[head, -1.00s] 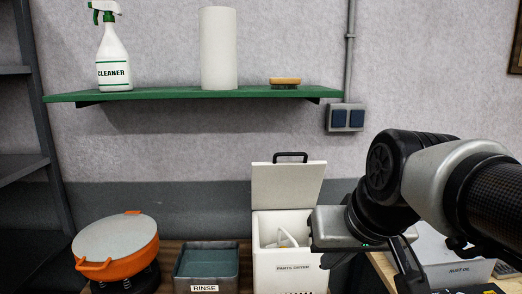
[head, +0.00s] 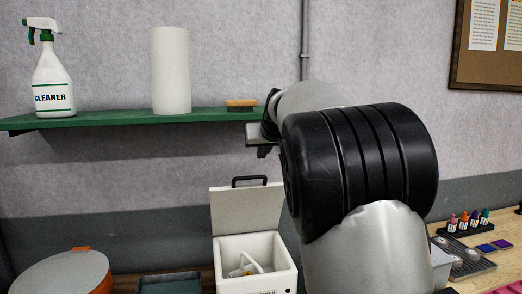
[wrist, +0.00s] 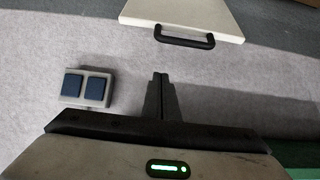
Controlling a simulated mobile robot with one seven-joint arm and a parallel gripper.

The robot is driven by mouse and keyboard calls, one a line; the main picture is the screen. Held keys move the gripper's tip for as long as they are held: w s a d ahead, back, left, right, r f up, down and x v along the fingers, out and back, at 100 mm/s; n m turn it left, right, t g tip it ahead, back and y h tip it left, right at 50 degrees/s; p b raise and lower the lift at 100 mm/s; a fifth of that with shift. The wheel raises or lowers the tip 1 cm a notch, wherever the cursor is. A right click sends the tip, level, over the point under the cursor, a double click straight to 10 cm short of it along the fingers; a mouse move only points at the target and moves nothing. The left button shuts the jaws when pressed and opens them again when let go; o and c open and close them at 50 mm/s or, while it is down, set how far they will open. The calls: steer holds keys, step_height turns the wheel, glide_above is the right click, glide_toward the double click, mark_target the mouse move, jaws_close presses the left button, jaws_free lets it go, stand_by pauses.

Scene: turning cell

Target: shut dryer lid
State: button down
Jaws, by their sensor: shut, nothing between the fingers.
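The parts dryer (head: 256,265) is a white box on the bench in the head view, with white parts visible inside. Its lid (head: 247,208) stands open, upright at the back, with a black handle (head: 249,180) on its top edge. In the wrist view the lid (wrist: 190,12) and its handle (wrist: 184,40) show at the top, apart from the fingers. My gripper (wrist: 161,80) is shut and empty, pointing toward the wall side of the lid. In the head view my arm hides most of it, near the shelf's right end above the dryer.
A green shelf (head: 110,121) holds a cleaner bottle (head: 53,75), a white roll (head: 170,70) and a brush (head: 241,103). An orange-rimmed round vessel (head: 65,275) and a rinse tub (head: 170,284) stand left of the dryer. Small bottles (head: 470,221) stand at right.

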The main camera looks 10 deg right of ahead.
glide_above(260, 184)
steer(key=f, duration=0.1)
steer(key=f+p, duration=0.1)
steer(key=f, duration=0.1)
steer(key=shift+w, duration=0.3)
steer(key=shift+f, duration=0.35)
steer(key=shift+s+f, duration=0.35)
steer(key=shift+s, duration=0.3)
steer(key=shift+s+f, duration=0.3)
steer(key=shift+s, duration=0.3)
steer(key=shift+s+f, duration=0.25)
steer(key=shift+f, duration=0.05)
steer(key=shift+f+b, duration=0.1)
steer(key=shift+b, duration=0.25)
